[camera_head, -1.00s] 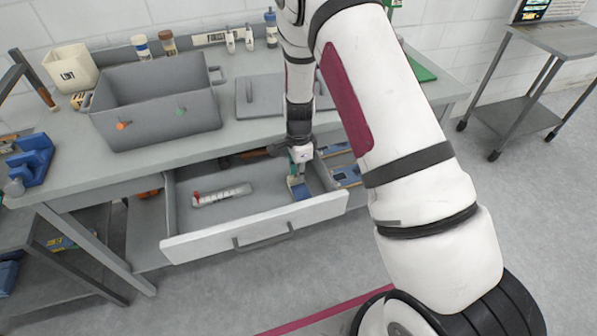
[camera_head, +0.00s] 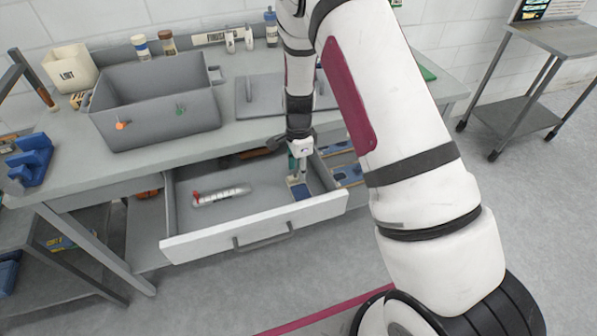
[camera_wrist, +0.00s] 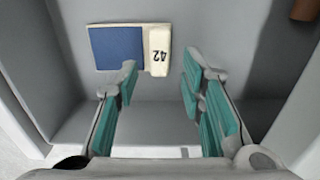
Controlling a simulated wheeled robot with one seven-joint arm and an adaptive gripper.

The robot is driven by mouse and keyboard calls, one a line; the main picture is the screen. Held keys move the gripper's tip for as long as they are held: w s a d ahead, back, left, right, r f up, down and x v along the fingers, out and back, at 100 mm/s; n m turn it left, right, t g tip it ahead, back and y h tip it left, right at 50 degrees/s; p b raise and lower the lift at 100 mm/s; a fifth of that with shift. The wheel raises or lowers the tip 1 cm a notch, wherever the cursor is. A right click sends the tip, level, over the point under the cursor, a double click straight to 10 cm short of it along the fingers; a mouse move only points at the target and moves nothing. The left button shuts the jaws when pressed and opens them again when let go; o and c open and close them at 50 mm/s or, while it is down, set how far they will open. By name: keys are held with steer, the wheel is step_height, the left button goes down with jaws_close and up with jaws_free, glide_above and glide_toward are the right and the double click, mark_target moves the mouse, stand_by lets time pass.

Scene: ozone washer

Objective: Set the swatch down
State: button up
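The swatch (camera_head: 302,191) is a blue square on a cream card with a tab marked 42. It lies flat on the floor of the open drawer (camera_head: 200,243), towards the right side. In the wrist view the swatch (camera_wrist: 117,48) shows whole, with its tab just beyond the fingertips. My gripper (camera_wrist: 159,72) has its teal-padded fingers spread apart, with nothing held between them. In the head view my gripper (camera_head: 298,172) points down into the drawer just above the swatch.
A clear tube with a red end (camera_head: 222,195) lies in the drawer's left part. The drawer walls stand close to my gripper. Above is the bench with a grey bin (camera_head: 155,110) and a flat grey lid (camera_head: 262,97). The drawer's middle floor is clear.

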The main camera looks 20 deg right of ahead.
steer(key=s+a+r+n+t, duration=0.1)
steer(key=s+r+n, duration=0.1)
steer(key=r, duration=0.9)
steer(key=s+r+n, duration=0.2)
steer(key=s+r, duration=0.1)
steer(key=r, duration=0.8)
steer(key=s+r+n+t, duration=0.2)
steer(key=s+r+n, duration=0.5)
steer(key=s, duration=0.4)
steer(key=s+r+n+t, duration=0.2)
steer(key=s+r+n, duration=0.5)
steer(key=s, duration=0.5)
steer(key=shift+s+d, duration=0.15)
steer(key=shift+s, duration=0.15)
steer(key=shift+r, duration=0.1)
